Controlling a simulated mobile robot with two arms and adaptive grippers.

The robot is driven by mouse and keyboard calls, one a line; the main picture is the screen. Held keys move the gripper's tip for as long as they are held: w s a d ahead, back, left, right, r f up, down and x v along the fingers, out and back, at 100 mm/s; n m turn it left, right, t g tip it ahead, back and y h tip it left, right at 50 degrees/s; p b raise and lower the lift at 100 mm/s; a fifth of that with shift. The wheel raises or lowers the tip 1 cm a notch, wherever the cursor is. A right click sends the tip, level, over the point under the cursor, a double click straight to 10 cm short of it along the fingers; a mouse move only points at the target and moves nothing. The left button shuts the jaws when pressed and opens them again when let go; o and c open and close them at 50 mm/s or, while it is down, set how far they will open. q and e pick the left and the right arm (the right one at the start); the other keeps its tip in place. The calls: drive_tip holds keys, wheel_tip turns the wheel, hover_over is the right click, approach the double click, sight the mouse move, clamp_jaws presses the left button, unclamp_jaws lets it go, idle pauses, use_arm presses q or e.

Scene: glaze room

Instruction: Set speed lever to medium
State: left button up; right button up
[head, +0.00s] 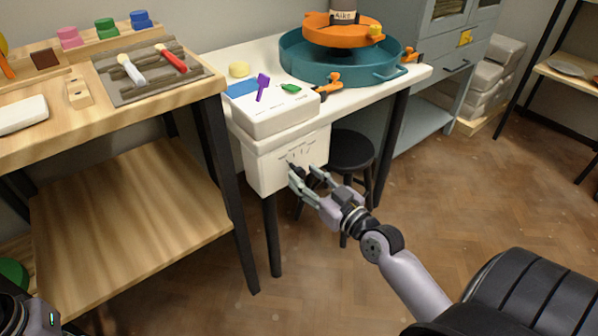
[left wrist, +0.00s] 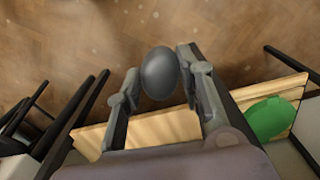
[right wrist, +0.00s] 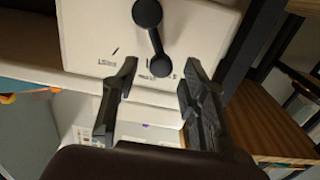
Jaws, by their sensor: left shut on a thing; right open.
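The speed lever (right wrist: 154,40) is a black bar with a round end at each tip, on a pale panel (right wrist: 85,30) in the right wrist view. Its smaller end lies between my right fingertips in that picture, near small dark labels too blurred to read. In the head view the panel (head: 256,172) is the front of a white box under the wheel table, and the gripper hides the lever. My right gripper (head: 306,178) is open at the panel, and its fingers show in the right wrist view (right wrist: 158,75). My left gripper (left wrist: 160,78) is shut on a dark grey rounded object (left wrist: 160,73) above the floor.
A teal basin (head: 310,70) with an orange wheel stands on the white table (head: 408,76). A purple tool (head: 262,86) and a green piece lie on the white box top. A wooden bench (head: 190,88) stands left. A black stool (head: 352,150) is behind my right gripper.

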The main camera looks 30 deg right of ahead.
sight(301, 173)
drive_tip(key=shift+w+a, duration=0.15)
drive_tip(key=shift+w, duration=1.45)
drive_tip(key=shift+c, duration=0.4)
clamp_jaws()
